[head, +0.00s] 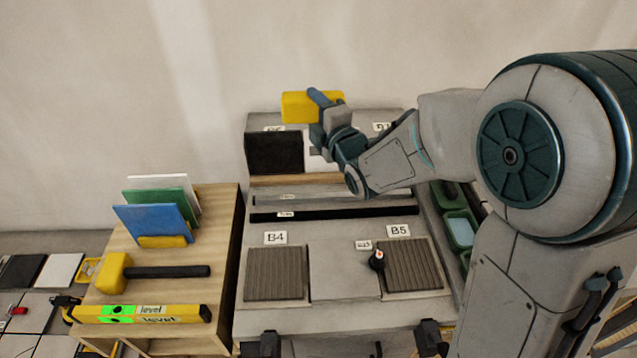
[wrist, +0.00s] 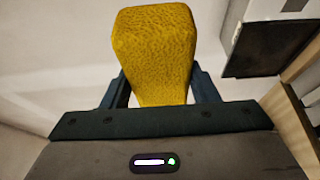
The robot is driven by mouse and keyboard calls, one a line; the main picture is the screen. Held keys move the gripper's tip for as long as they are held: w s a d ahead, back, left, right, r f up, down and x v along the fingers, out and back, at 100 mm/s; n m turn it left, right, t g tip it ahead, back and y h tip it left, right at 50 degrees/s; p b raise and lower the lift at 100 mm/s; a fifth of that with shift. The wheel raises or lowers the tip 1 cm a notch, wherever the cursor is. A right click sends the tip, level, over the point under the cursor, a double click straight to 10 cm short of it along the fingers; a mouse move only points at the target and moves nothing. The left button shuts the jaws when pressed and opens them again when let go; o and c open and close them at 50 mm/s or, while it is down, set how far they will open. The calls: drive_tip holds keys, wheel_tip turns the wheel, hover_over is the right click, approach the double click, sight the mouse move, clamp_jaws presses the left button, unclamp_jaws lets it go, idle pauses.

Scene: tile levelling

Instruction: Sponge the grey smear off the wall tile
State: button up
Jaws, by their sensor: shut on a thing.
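My gripper (head: 320,98) is shut on a yellow sponge (head: 298,107) and holds it up in front of the upper back panel, near its top edge. In the wrist view the sponge (wrist: 155,50) stands out between the two dark fingers of my gripper (wrist: 160,92). A dark tile (head: 274,153) is on the back panel, below and left of the gripper. A pale tile (head: 314,161) shows beside it, mostly hidden behind my gripper and arm. I cannot make out a grey smear on any tile in these views.
Grooved floor patches marked B4 (head: 276,273) and B5 (head: 411,267) lie in front, with a small dark knob (head: 377,260) between. A wooden stand (head: 222,235) at left holds coloured boards, a yellow mallet (head: 115,273) and a level (head: 140,313). Green bins (head: 460,231) are at right.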

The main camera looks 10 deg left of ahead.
wheel_tip(320, 180, down, 20)
drive_tip(key=b, duration=1.9)
drive_tip(key=shift+w+a+f+p, duration=0.1)
drive_tip(key=shift+w+a+p, duration=0.25)
drive_tip(key=shift+w, duration=0.65)
drive_tip(key=shift+w+a+r+p, duration=0.15)
drive_tip(key=shift+w+p, duration=0.4)
drive_tip(key=shift+w, duration=0.5)
drive_tip(key=shift+w+a+f+p, duration=0.2)
drive_tip(key=shift+w+p, duration=0.25)
drive_tip(key=shift+w, duration=0.55)
drive_tip(key=shift+w+a+b, duration=0.3)
drive_tip(key=shift+w+b, duration=0.1)
drive_tip(key=shift+w, duration=0.5)
drive_tip(key=shift+w+d+f+b, duration=0.1)
drive_tip(key=shift+w+d+b, duration=0.05)
drive_tip(key=shift+d+b, duration=0.7)
drive_tip(key=w+d+b, duration=0.2)
drive_tip(key=d+b, duration=0.1)
drive_tip(key=d, duration=0.5)
drive_tip(key=shift+w+b, duration=0.15)
drive_tip(key=shift+b, duration=0.25)
